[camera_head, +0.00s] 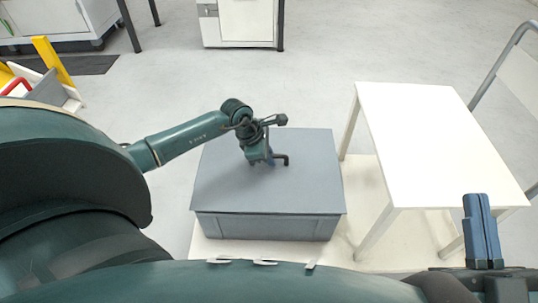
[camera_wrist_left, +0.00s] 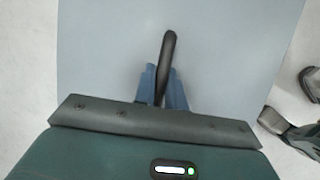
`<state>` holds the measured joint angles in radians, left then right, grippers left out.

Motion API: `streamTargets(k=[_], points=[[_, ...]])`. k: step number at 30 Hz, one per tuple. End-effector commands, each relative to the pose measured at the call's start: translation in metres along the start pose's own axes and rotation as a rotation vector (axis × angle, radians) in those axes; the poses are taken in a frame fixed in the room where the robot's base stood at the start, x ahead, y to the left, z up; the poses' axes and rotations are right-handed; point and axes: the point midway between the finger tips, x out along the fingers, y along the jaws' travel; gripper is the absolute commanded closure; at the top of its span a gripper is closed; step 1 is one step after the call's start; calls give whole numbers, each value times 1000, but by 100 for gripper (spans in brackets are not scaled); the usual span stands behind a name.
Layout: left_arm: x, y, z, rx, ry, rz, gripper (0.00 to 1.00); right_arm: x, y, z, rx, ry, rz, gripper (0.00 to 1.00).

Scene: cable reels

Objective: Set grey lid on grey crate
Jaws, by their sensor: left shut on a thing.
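The grey lid (camera_head: 235,180) lies flat over the grey crate (camera_head: 265,228), covering its opening; its edges roughly line up with the crate walls. Whether a small gap remains beneath it cannot be told. A dark bent handle (camera_head: 281,158) rises from the lid's middle. My left gripper (camera_head: 262,160) is shut on this handle from above. In the left wrist view, the blue fingers of my left gripper (camera_wrist_left: 163,92) close around the dark handle (camera_wrist_left: 168,50), with the lid (camera_wrist_left: 230,50) spread behind. My right gripper (camera_head: 482,208) is at lower right, its blue fingers together and empty, away from the crate.
The crate stands on a low pale platform (camera_head: 390,235). A white table (camera_head: 435,135) stands close to the right. A yellow and red item (camera_head: 52,62) is at far left. A white cabinet (camera_head: 238,22) stands at the back. Open floor (camera_head: 180,75) lies behind the crate.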

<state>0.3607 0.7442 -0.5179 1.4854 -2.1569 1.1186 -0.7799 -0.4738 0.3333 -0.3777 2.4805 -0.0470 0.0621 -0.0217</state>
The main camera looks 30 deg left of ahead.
Motion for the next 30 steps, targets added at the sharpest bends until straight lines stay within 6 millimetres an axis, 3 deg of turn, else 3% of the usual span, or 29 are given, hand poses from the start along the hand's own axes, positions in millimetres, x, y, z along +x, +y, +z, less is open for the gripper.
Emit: streamTargets(k=[30], points=[[7, 0, -3, 0, -2, 2, 100, -2, 0, 6, -4, 1, 1, 100]])
